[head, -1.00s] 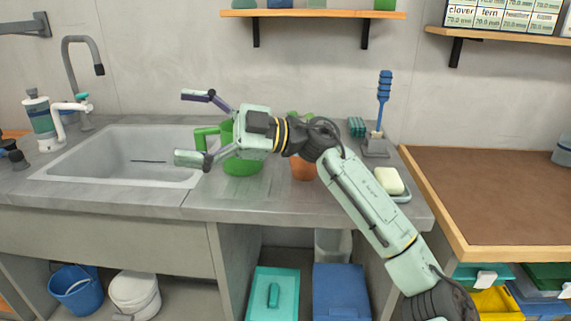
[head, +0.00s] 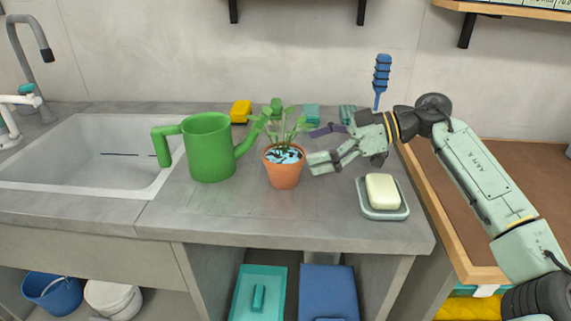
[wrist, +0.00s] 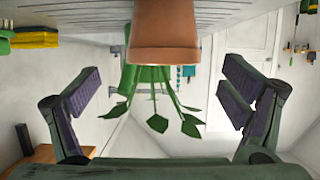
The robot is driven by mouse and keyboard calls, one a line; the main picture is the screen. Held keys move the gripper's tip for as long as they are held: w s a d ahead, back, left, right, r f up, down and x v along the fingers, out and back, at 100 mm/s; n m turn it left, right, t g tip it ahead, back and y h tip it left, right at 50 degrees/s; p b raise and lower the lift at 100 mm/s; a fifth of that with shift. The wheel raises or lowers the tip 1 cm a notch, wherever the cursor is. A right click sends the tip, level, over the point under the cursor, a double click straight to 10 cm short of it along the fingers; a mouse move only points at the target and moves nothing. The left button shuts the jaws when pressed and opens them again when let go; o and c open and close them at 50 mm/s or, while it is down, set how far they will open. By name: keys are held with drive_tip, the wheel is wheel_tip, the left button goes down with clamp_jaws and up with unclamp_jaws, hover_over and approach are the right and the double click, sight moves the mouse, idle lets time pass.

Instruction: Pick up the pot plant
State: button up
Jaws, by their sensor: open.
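The pot plant (head: 283,168) is a terracotta pot with green leaves and bluish bits on its soil. It stands upright on the grey counter, right of the green watering can (head: 209,148). My gripper (head: 317,148) is open just right of the pot, with its fingers pointing left at it. In the wrist view the pot (wrist: 165,35) appears upside down at the top middle, its leaves hanging between and beyond the two open fingers of my gripper (wrist: 160,100). Nothing is held. I cannot tell whether a finger touches the pot.
A soap bar (head: 382,190) on a dish (head: 383,209) sits in front of my gripper. A blue-handled brush (head: 381,75) stands behind my wrist. A yellow sponge (head: 241,111) lies behind the watering can. The sink (head: 95,152) is at left. The counter's front middle is clear.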

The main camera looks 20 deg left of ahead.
sight(284, 154)
drive_tip(key=shift+x, duration=0.85)
drive_tip(key=x, duration=0.1)
drive_tip(key=p+x, duration=0.1)
drive_tip(key=x, duration=0.1)
drive_tip(key=p+x, duration=0.1)
drive_tip(key=shift+s+a+r, duration=0.2)
drive_tip(key=shift+s+r, duration=0.15)
drive_tip(key=shift+a+f, duration=0.25)
drive_tip(key=shift+a, duration=0.15)
drive_tip(key=shift+c, duration=0.6)
